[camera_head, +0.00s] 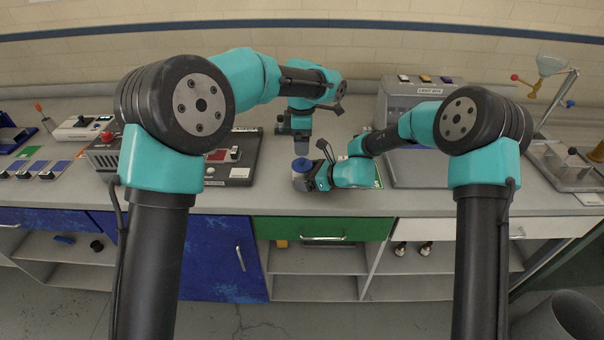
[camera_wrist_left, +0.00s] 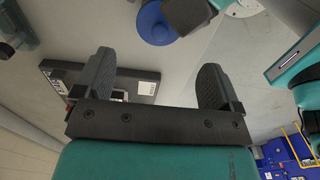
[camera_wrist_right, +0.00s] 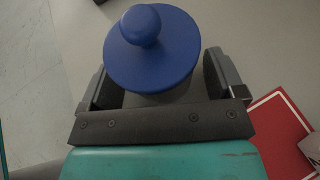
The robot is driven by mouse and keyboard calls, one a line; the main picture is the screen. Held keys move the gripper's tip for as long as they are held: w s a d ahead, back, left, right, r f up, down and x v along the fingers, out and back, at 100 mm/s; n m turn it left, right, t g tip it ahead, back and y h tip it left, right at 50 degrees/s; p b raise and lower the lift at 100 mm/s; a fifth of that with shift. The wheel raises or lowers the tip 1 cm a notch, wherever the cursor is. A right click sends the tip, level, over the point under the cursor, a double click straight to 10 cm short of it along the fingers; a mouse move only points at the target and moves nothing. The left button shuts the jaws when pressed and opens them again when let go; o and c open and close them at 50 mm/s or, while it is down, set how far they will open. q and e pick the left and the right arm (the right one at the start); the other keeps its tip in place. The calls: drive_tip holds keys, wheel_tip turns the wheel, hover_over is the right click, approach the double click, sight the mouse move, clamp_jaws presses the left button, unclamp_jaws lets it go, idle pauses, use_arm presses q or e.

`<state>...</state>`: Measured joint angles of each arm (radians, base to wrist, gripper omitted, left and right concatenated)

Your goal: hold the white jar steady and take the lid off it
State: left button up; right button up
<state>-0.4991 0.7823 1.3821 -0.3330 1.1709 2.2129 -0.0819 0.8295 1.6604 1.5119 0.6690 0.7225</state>
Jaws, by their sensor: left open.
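The jar (camera_head: 299,182) stands near the bench's front edge, looking grey in this light. Its round blue lid (camera_head: 301,164) with a knob is on top. In the right wrist view, the lid (camera_wrist_right: 152,50) hides most of the jar (camera_wrist_right: 165,98). My right gripper (camera_head: 308,181) comes in from the right, its two fingers close against the jar's sides below the lid. My left gripper (camera_head: 301,146) is open and empty, above and behind the jar. In the left wrist view, the lid (camera_wrist_left: 153,22) lies beyond the open fingers, partly covered by a dark right gripper part.
A black control panel (camera_head: 240,172) lies left of the jar. A grey light box (camera_head: 415,90) stands behind right. A red sheet (camera_wrist_right: 282,130) shows beside my right gripper. The front bench edge and a green drawer (camera_head: 322,229) are just below the jar.

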sight(302, 159)
use_arm(q)
drive_tip(key=shift+o, duration=0.3)
use_arm(e)
drive_tip(key=c, duration=1.3)
use_arm(q)
drive_tip(key=shift+o, duration=0.4)
drive_tip(key=shift+s+a+r+m+t, duration=0.2)
drive_tip(key=shift+r+m, duration=0.35)
drive_tip(key=shift+r, duration=0.55)
drive_tip(key=shift+s+d+r+m+t, duration=0.1)
drive_tip(key=shift+s+r+m, duration=0.15)
drive_tip(key=shift+r+m, duration=0.55)
drive_tip(key=shift+r+n, duration=0.25)
drive_tip(key=shift+f, duration=0.1)
drive_tip(key=f, duration=1.2)
drive_tip(key=shift+w, duration=0.35)
drive_tip(key=shift+r, duration=0.1)
drive_tip(key=c, duration=1.1)
drive_tip(key=shift+r, duration=0.2)
